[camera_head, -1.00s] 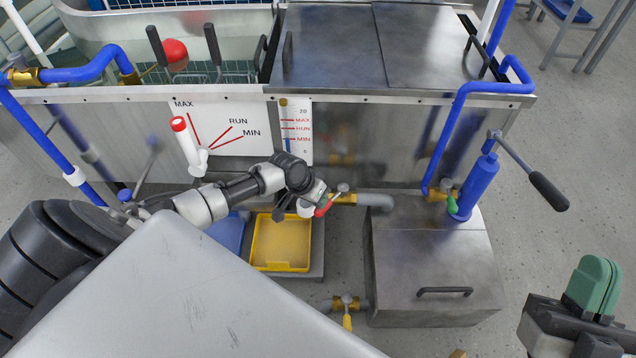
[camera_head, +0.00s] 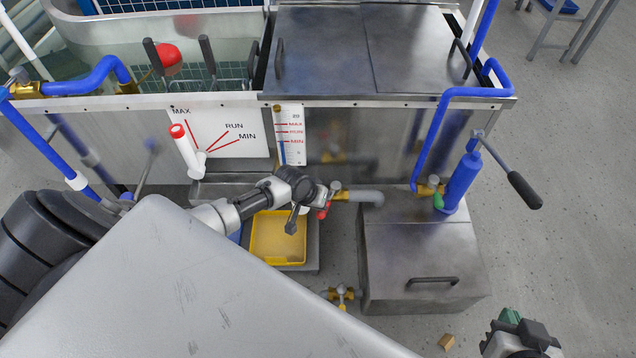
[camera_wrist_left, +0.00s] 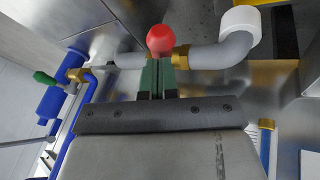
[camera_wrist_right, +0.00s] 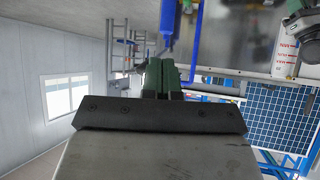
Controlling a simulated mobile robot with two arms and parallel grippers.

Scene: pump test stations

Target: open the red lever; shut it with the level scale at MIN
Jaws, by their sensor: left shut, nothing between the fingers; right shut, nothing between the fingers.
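The red lever (camera_head: 323,212) hangs at the brass valve on the grey pipe, right of the yellow tray. In the left wrist view its round red end (camera_wrist_left: 160,39) is just beyond the fingertips of my left gripper (camera_wrist_left: 158,75). That gripper is shut and empty; I cannot tell whether it touches the lever. My right gripper (camera_wrist_right: 160,75) is shut and empty, low at the right in the head view (camera_head: 511,318).
A metal box (camera_head: 425,250) with a handle stands to the right. A white lever with red tip (camera_head: 184,145) is on the tank front. A blue hand pump (camera_head: 460,180) stands at the right.

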